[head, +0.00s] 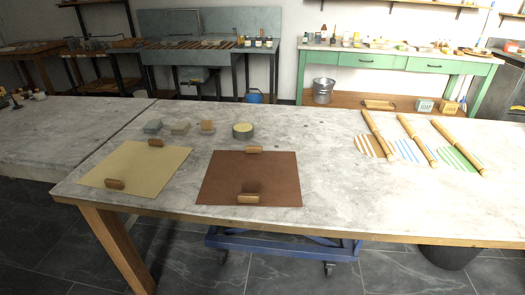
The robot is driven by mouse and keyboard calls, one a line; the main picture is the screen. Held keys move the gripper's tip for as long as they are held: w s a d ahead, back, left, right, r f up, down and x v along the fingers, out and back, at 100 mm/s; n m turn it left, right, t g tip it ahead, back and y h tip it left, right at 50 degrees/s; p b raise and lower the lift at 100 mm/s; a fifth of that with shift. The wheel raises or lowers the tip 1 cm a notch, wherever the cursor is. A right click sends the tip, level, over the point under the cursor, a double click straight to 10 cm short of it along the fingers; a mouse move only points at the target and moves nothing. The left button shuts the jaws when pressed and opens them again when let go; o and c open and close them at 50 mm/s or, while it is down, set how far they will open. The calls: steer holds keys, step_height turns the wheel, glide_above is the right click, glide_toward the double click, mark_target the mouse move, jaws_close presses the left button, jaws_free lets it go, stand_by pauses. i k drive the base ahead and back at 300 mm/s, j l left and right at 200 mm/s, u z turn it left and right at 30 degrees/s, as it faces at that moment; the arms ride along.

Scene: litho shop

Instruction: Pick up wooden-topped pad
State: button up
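Several small blocks stand in a row on the marble-topped table, behind two sheets. One block (207,127) has a tan, wood-coloured upper part above a paler base, and looks most like the wooden-topped pad. To its left are a pale beige-grey block (180,128) and a grey-green block (152,126). To its right is a round grey tin (243,131) with a yellowish top. The blocks stand apart with small gaps, and their details are too small to tell. My gripper is not in view.
A tan sheet (137,168) and a brown sheet (249,180) lie in front, each with wooden blocks at its edges. Wooden rollers (377,135) lie at right beside coloured stripes. The marble table (330,185) is clear in the middle. A green bench (398,64) stands behind.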

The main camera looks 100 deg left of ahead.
mark_target(207, 127)
steer(key=u, duration=2.9)
